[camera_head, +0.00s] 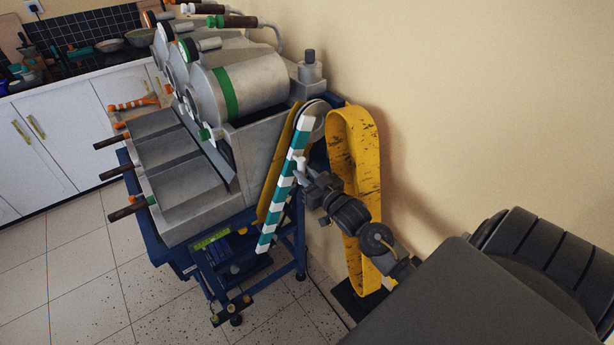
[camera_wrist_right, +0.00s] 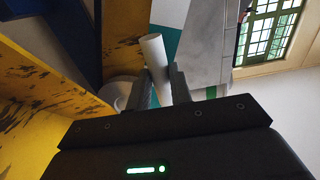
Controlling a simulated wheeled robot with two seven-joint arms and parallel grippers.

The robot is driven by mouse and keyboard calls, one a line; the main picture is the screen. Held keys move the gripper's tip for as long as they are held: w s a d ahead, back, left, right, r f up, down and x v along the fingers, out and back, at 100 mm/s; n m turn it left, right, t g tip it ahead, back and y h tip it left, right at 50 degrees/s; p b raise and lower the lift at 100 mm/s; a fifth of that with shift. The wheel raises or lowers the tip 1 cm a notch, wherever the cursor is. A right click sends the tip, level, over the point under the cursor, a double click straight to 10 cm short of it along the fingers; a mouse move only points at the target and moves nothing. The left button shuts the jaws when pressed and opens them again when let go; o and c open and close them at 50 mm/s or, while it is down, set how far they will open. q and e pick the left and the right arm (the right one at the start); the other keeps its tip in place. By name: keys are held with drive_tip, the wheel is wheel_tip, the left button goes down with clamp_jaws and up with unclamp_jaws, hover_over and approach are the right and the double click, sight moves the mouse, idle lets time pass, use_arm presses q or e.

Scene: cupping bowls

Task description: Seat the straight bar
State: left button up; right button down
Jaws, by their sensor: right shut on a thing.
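A straight bar (camera_head: 277,210) with teal and white stripes stands steeply tilted along the right end of the grey machine, its upper end near a round grey part. My right gripper (camera_head: 305,182) is at the middle of the bar, on its right side. In the right wrist view its fingers (camera_wrist_right: 162,90) are shut on a white cylindrical piece (camera_wrist_right: 154,52). A teal and white surface shows behind that piece. I cannot tell whether the piece joins the bar. The bar's seat cannot be made out. My left gripper is not in view.
A yellow, scuffed band (camera_head: 341,130) stands upright close behind my right gripper, and the wall is beyond it. The grey machine (camera_head: 255,150) with drums stands on a blue frame (camera_head: 299,235). White cabinets (camera_head: 70,125) are at the left. Open floor lies at the lower left.

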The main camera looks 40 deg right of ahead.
drive_tip(key=shift+f+b, duration=0.45)
drive_tip(key=shift+f, duration=0.2)
drive_tip(key=c, duration=1.2)
unclamp_jaws()
drive_tip(key=s+b, duration=0.2)
drive_tip(key=s, duration=0.9)
drive_tip(key=shift+a, duration=0.1)
